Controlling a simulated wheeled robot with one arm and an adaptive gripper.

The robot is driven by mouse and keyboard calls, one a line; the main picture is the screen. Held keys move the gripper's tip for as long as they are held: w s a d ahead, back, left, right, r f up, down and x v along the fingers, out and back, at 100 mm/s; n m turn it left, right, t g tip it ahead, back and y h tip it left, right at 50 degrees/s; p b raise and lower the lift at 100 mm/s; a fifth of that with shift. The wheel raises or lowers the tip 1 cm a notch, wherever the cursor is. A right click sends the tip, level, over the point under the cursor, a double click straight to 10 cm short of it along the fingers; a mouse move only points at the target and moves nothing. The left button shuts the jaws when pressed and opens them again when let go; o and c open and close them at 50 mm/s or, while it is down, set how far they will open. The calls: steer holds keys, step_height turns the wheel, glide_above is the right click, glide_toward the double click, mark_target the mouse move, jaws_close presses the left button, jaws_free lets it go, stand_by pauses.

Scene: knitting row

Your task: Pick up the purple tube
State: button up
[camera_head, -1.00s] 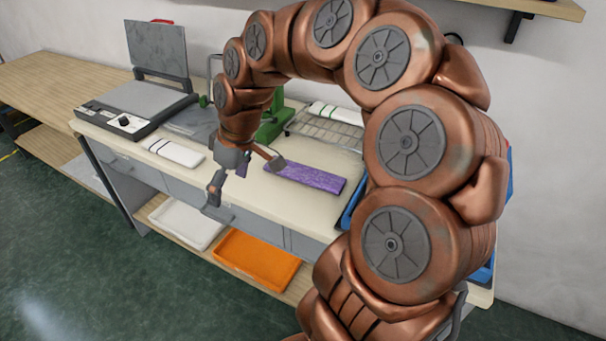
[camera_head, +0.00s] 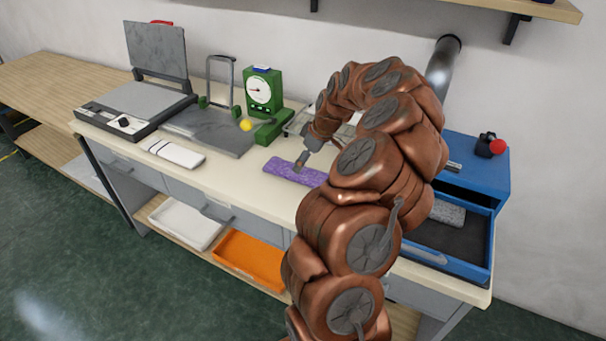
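The purple tube (camera_head: 280,170) lies flat on the pale worktable as a long, mottled purple strip. Its right end is partly hidden behind my arm. My gripper (camera_head: 300,163) points down over the middle of the tube, close to its far edge. Only one narrow side of the gripper shows, so I cannot tell how far apart the fingers are or whether they touch the tube.
A white folded piece (camera_head: 175,153) lies left on the worktable (camera_head: 235,173). Behind stand a flat press (camera_head: 135,100), a green dial device (camera_head: 263,92) and a small yellow ball (camera_head: 246,125). A blue box with an open drawer (camera_head: 455,262) stands right.

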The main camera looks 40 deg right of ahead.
mark_target(303, 175)
steer(key=shift+d+p+x, duration=0.15)
steer(key=shift+p+x, duration=0.5)
steer(key=shift+x, duration=0.7)
steer(key=shift+d+p+x, duration=0.2)
steer(key=shift+p+x, duration=0.45)
steer(key=shift+x, duration=0.75)
steer(key=shift+s, duration=0.1)
steer(key=c, duration=0.9)
steer(key=shift+c, duration=0.2)
